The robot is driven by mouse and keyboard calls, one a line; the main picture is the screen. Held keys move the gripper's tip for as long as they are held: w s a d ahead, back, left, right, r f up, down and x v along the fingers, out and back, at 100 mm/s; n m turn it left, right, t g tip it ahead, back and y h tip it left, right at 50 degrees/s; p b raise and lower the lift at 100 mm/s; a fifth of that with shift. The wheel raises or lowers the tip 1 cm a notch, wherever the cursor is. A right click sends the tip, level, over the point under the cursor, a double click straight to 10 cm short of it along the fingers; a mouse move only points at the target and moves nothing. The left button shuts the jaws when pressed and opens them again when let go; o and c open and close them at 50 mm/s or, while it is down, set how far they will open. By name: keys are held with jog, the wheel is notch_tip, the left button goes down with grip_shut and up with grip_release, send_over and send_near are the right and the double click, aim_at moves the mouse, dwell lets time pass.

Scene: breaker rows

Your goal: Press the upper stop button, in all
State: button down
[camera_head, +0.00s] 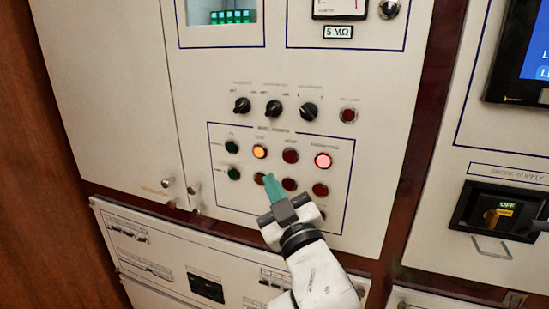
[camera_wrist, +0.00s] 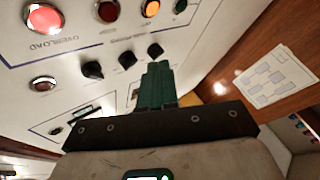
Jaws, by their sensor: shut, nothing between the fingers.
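The button panel (camera_head: 222,198) has two rows of round buttons and lamps. The upper row has a green one (camera_head: 232,147), a lit orange one (camera_head: 260,152), a dark red one (camera_head: 290,156) and a lit red one (camera_head: 323,160). Their labels are too small to read in the head view, so I cannot tell which is the stop button. In the wrist view the lit red one (camera_wrist: 43,20) is marked OVERLOAD. My gripper (camera_head: 269,178) is shut and empty, its green tips in front of the lower row by its orange button (camera_head: 259,179). I cannot tell whether they touch.
Three black knobs (camera_head: 274,108) and a red lamp (camera_head: 348,115) sit above the panel. A breaker handle with a yellow label (camera_head: 497,212) is at right, below a screen (camera_head: 527,55). A brown wall (camera_head: 35,170) bounds the left.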

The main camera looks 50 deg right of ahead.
aim_at(290, 156)
jog(key=shift+a+r, duration=0.1)
jog(key=shift+r, duration=0.05)
jog(key=shift+w, duration=0.1)
jog(key=shift+w+d+p, duration=0.5)
jog(key=shift+d+p, duration=0.2)
jog(key=shift+d, duration=0.7)
jog(key=shift+w+d+p, duration=0.45)
jog(key=shift+d+p, duration=0.2)
jog(key=shift+d, duration=0.7)
jog(key=shift+w+d+p, duration=0.5)
jog(key=shift+d+p, duration=0.2)
jog(key=shift+d, duration=0.7)
jog(key=shift+d, duration=0.1)
jog(key=shift+w+d+p, duration=0.15)
jog(key=shift+d+p, duration=0.15)
jog(key=shift+d, duration=0.05)
